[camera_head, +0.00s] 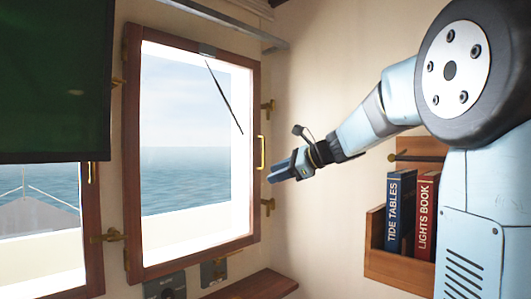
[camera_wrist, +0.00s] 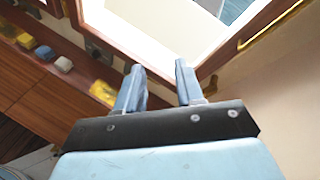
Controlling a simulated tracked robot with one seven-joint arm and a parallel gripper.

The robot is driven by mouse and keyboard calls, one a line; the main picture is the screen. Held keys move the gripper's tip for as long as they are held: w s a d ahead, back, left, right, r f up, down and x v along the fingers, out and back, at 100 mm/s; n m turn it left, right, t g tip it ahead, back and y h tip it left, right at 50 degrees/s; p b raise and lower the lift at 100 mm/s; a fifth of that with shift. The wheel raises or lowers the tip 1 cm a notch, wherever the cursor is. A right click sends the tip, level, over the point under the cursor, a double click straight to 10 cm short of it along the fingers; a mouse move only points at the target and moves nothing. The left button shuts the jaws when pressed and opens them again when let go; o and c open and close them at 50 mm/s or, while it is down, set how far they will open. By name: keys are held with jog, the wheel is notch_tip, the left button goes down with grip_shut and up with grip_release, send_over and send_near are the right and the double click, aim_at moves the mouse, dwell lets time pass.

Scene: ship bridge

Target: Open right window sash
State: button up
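The right window sash (camera_head: 252,120) is a dark wooden frame around glass, with sea and sky behind it. I cannot tell whether it stands slightly ajar. A brass handle (camera_head: 261,152) is upright on its right side. My gripper (camera_head: 282,170) is just right of and a little below the handle, apart from it in the picture, fingers pointing left. In the wrist view my gripper (camera_wrist: 160,70) shows two fingers spread with nothing between them. The handle (camera_wrist: 270,29) lies beyond and to the right of the fingers there, along the sash's wooden edge (camera_wrist: 225,52).
Brass fittings (camera_head: 267,106) (camera_head: 267,206) sit on the wall side above and below the handle. A green blind (camera_head: 55,80) covers part of the left window. A wooden shelf (camera_head: 262,286) lies below. A book rack (camera_head: 398,268) is at right.

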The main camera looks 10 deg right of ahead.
jog(key=w+d+r+m+t+y, duration=0.1)
jog(key=w+d+r+m+t, duration=0.2)
jog(key=w, duration=0.4)
jog(key=w+d+r+m+t+y, duration=0.1)
jog(key=w+d+r+m+y, duration=0.15)
jog(key=w+m, duration=0.3)
jog(key=w+d+x, duration=0.1)
jog(key=x, duration=0.6)
jog(key=shift+a+n+h, duration=0.2)
jog(key=shift+n+h, duration=0.15)
jog(key=shift+h, duration=0.1)
jog(key=shift+w, duration=0.1)
jog(key=shift+c, duration=0.4)
grip_shut()
